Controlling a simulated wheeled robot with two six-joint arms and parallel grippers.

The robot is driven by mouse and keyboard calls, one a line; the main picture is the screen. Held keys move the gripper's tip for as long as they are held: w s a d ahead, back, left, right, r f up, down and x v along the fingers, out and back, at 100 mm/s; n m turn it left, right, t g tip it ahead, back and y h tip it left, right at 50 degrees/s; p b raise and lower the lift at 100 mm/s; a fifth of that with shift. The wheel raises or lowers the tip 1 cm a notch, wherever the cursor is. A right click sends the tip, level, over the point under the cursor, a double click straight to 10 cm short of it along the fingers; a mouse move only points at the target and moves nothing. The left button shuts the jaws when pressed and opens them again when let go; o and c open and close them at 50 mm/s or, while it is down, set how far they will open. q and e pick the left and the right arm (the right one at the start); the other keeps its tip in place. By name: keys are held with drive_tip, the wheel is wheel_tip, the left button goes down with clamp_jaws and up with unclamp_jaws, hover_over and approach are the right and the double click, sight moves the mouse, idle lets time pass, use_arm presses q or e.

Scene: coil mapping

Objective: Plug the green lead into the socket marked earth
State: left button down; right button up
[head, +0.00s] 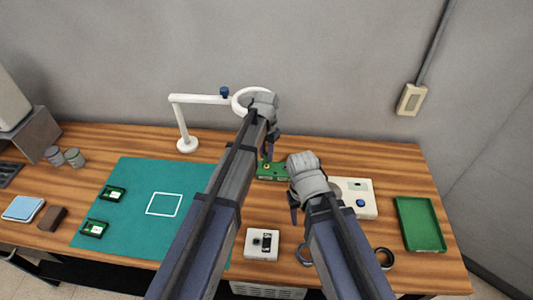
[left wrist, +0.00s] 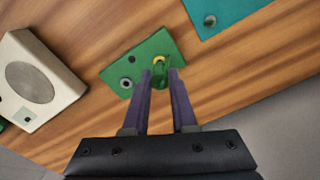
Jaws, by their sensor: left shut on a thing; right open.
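The green socket board (head: 270,172) lies on the wooden table behind my right gripper; it also shows in the left wrist view (left wrist: 122,74). It has a yellow-ringed socket (left wrist: 159,59) and a grey-ringed socket (left wrist: 126,83); no marking is readable. My left gripper (head: 268,154) is over the board. In the left wrist view (left wrist: 161,76) its fingers are shut on the green lead's plug (left wrist: 161,74), right by the yellow-ringed socket. Whether the plug is inside it or just above, I cannot tell. My right gripper (head: 293,205) is open and empty, in front of the board.
A white device (head: 356,211) with a blue knob stands right of the board, and a green tray (head: 420,224) further right. A white lamp (head: 184,120) arches behind. A teal mat (head: 132,219) covers the left. A white box (head: 262,244) and black rings (head: 384,258) lie in front.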

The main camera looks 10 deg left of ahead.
use_arm(q)
drive_tip(key=shift+f+b, duration=1.05)
use_arm(e)
drive_tip(key=shift+f, duration=1.05)
use_arm(q)
drive_tip(key=c, duration=0.6)
unclamp_jaws()
drive_tip(key=shift+c, duration=0.2)
drive_tip(key=shift+r, duration=0.1)
use_arm(e)
drive_tip(key=shift+r, duration=0.1)
use_arm(q)
wheel_tip(320, 180, up, 8)
drive_tip(key=p, duration=0.8)
drive_tip(key=s+d+f+n+y+b, duration=0.1)
drive_tip(key=s+f+b, duration=0.1)
drive_tip(key=s, duration=2.2)
drive_tip(key=shift+f+n+b, duration=0.35)
drive_tip(key=shift+f+n, duration=0.05)
use_arm(e)
wheel_tip(320, 180, up, 5)
drive_tip(key=shift+r, duration=0.1)
